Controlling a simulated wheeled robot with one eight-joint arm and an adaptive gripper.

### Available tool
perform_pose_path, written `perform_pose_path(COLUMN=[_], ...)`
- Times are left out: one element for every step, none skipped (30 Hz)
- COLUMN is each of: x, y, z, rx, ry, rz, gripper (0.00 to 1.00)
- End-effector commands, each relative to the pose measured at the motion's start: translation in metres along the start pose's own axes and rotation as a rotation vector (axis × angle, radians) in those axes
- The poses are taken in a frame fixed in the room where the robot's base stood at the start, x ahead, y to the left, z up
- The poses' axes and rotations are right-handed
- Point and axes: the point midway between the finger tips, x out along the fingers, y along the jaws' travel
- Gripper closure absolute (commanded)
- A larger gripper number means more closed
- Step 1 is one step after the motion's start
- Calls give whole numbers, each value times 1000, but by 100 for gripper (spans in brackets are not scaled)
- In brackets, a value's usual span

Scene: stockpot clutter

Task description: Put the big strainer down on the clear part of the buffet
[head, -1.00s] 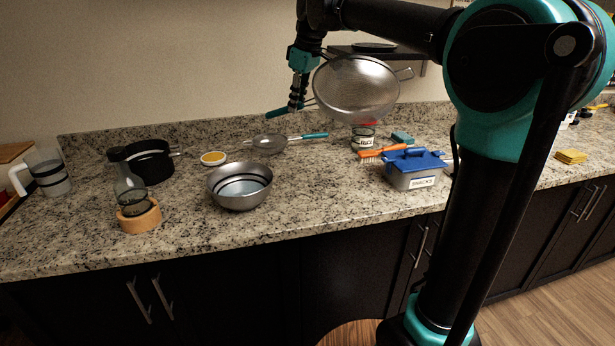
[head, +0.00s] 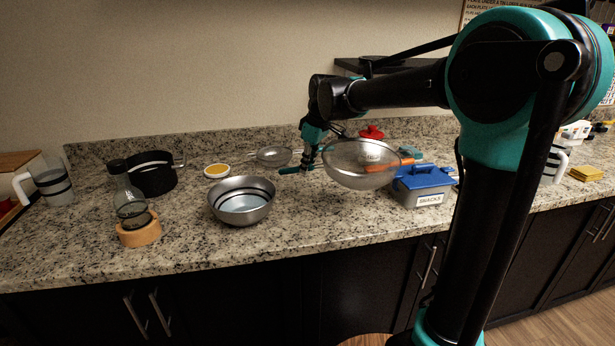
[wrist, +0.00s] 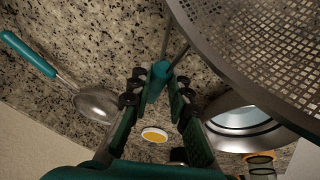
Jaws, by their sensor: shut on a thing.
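The big strainer (head: 362,172) has a round metal mesh bowl and a teal handle. The buffet's speckled granite top (head: 325,220) has bare stone in the front middle. Whether the strainer touches anything beneath it is hard to tell; it looks raised.
A metal bowl (head: 242,212) stands left of the strainer. The blue-lidded snacks box (head: 424,187) is close on the right. A red-lidded jar (head: 371,133) stands behind.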

Motion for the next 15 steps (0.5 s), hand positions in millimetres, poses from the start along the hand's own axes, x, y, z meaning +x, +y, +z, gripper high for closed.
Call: perform_pose_path(x=[3,4,6,8,10,15,19,23,28,32,35,38,40,40,40], y=[0,0,-1,-1,-1,-2,-2,-2,-3,-3,-4,-4,-4,-5,-5], z=[1,1,2,2,3,4,5,6,8,9,10,11,12,12,12], rx=[0,0,0,0,0,0,0,0,0,0,0,0,0,0,0], ry=[0,0,0,0,0,0,0,0,0,0,0,0,0,0,0], rz=[0,0,0,0,0,0,0,0,0,0,0,0,0,0,0], gripper=[100,100,100,100,100,100,100,100,100,100,100,100,100,100,100])
